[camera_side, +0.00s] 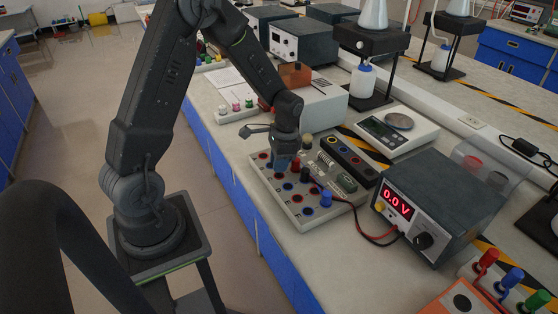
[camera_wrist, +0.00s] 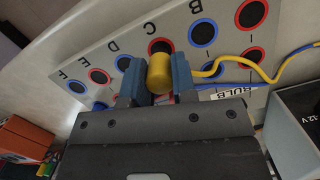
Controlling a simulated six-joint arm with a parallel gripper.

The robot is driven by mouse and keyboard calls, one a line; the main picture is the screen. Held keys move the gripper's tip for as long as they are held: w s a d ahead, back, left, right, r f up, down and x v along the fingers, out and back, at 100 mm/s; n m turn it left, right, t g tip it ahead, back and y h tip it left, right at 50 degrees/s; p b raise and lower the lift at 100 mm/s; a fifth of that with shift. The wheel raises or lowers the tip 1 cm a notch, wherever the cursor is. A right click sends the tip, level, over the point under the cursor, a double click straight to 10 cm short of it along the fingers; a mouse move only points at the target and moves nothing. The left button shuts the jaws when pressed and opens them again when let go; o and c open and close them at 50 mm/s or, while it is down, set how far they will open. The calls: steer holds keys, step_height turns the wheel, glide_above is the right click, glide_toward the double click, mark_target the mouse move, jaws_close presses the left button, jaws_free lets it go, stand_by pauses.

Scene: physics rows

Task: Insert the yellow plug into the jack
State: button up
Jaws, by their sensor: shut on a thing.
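My gripper (camera_wrist: 160,80) is shut on the yellow plug (camera_wrist: 160,73), which sits between its two blue fingers in the wrist view. A yellow lead runs from the plug to the right. The plug is over the grey jack board (camera_wrist: 270,80) and partly covers a red-ringed jack near the letter C. I cannot tell whether its tip touches the board. Blue-ringed jacks (camera_wrist: 203,33) (camera_wrist: 131,63) lie on either side of it. In the side view my gripper (camera_side: 282,163) is low over the far left part of the board (camera_side: 306,222); the plug is hidden there.
A power supply (camera_side: 440,205) reading 0.0 V stands to the right, with red and black leads. A scale (camera_side: 392,132) and a white box (camera_side: 310,107) stand behind.

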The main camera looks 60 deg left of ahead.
steer(key=shift+f, duration=1.05)
stand_by(0.9)
steer(key=o, duration=1.4)
steer(key=shift+c, duration=0.2)
steer(key=shift+r, duration=0.1)
steer(key=shift+r, duration=3.15)
